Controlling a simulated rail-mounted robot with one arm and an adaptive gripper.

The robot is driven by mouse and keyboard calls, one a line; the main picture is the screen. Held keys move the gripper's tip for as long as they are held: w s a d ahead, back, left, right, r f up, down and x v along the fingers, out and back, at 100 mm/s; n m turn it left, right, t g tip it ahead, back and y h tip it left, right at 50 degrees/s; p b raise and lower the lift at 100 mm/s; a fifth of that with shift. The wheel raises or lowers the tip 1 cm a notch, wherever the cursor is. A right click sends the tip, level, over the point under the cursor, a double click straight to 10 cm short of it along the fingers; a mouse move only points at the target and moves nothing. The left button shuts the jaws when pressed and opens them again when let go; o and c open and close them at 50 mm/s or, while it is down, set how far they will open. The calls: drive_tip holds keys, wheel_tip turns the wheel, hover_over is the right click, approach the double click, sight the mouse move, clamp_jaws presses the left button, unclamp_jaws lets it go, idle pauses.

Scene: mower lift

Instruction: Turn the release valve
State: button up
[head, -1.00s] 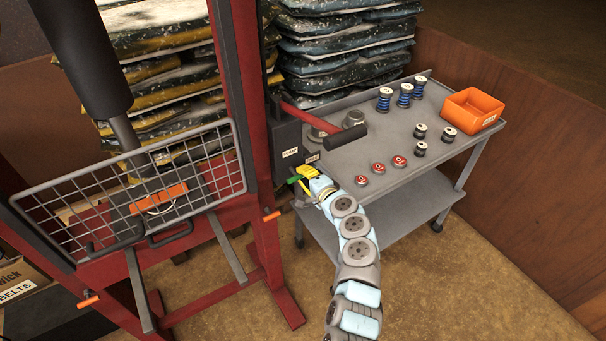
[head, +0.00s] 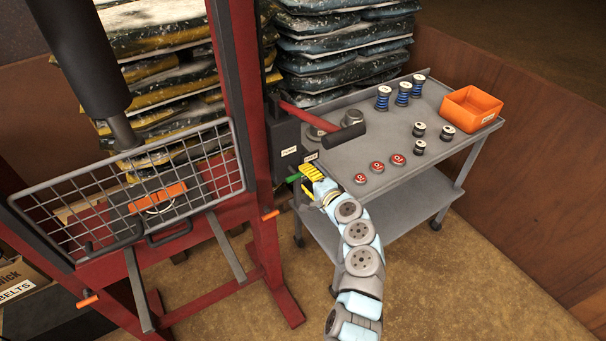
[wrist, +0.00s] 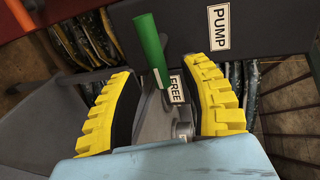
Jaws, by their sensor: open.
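The release valve has a green handle (wrist: 149,45), which stands up between and beyond the fingertips in the wrist view. In the head view the green handle (head: 293,178) shows at the left of my gripper (head: 310,174). A "FREE" label (wrist: 177,89) and a "PUMP" label (wrist: 219,27) are on the dark pump box (head: 285,140). The gripper hides part of the valve in the head view.
A red pump lever with a black grip (head: 344,136) reaches over the grey cart (head: 400,158). The cart holds springs, red-topped parts and an orange bin (head: 472,108). The red press frame (head: 255,200) with its mesh guard (head: 90,210) stands close left.

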drive_tip(key=v, duration=0.9)
drive_tip(key=shift+s+d, duration=0.15)
drive_tip(key=shift+s, duration=0.15)
idle(0.4)
